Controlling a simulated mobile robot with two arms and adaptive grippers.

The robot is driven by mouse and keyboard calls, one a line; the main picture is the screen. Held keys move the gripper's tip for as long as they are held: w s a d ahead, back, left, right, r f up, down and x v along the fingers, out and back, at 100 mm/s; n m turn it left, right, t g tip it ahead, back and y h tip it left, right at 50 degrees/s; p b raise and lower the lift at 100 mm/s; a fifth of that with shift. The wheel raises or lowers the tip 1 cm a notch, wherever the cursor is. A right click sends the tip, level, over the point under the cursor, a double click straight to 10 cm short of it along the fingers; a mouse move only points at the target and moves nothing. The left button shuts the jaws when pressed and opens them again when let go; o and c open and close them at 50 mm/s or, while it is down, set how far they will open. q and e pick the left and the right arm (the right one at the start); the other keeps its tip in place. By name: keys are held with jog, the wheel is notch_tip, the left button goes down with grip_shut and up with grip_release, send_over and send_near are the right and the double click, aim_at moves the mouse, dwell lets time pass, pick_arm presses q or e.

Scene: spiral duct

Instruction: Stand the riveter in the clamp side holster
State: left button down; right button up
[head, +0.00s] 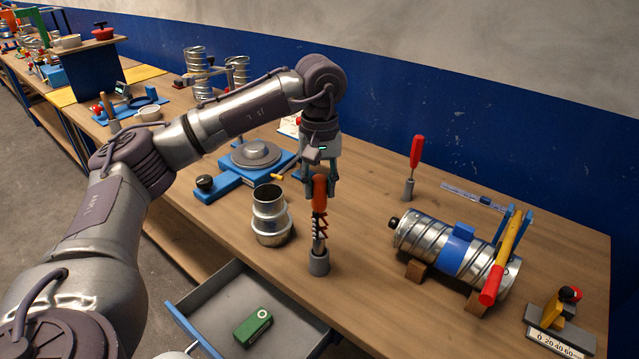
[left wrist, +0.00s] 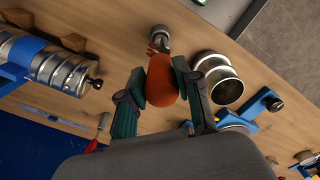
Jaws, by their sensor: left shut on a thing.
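My left gripper (head: 318,190) points down and is shut on the riveter (head: 319,225), which has an orange handle and a dark coiled part below it. The riveter hangs upright, its lower end at the mouth of a small grey cup-shaped holster (head: 319,263) on the bench. I cannot tell how deep the tip sits in it. In the left wrist view the orange handle (left wrist: 161,80) is between my left fingers (left wrist: 163,85), and the holster (left wrist: 160,34) lies beyond it.
A two-step metal duct piece (head: 270,215) stands just left of the riveter. A spiral duct (head: 440,245) with a blue band lies on wooden blocks at right, beside a red-and-yellow bar (head: 508,255). An open drawer (head: 205,305) holds a green box (head: 253,327).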

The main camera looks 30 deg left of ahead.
pick_arm(q)
jog(key=shift+f+b, duration=0.8)
jog(key=shift+f, duration=0.3)
jog(key=c, duration=0.7)
grip_release()
notch_tip(320, 180, up, 12)
jog(key=shift+r, duration=0.1)
